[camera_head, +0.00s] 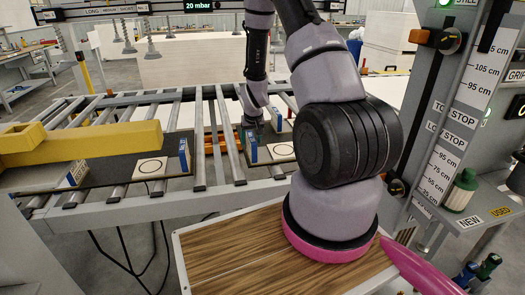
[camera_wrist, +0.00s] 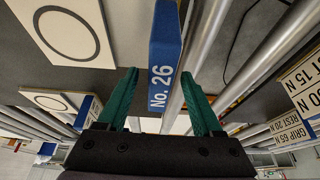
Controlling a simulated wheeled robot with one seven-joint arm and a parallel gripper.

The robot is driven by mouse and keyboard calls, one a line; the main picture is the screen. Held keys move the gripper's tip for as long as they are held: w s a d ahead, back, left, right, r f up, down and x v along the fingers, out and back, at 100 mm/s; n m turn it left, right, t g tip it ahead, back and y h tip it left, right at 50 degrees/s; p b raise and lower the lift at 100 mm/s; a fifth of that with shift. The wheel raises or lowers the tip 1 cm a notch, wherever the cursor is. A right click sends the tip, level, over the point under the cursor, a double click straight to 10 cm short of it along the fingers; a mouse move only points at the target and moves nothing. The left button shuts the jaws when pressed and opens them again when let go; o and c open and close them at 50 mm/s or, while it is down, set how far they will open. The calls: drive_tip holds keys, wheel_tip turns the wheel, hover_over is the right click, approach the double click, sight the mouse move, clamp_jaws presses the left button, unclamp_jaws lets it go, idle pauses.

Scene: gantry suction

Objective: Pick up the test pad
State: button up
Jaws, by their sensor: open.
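I cannot tell for sure which thing is the test pad. The gripper is open, with gaps beside the block. In the head view my gripper (camera_head: 252,126) is small and partly hidden, over the roller conveyor near a blue block (camera_head: 251,150). A white pad with a black ring (camera_head: 284,150) lies beside that block; a ringed pad (camera_wrist: 62,32) also shows in the wrist view.
White blocks with force labels (camera_wrist: 290,130) are at the wrist view's right. A shelf (camera_head: 478,218) marked NEW and USED holds a green-topped piece (camera_head: 462,190).

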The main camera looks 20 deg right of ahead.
drive_tip(key=shift+c, duration=0.3)
clamp_jaws()
idle(1.1)
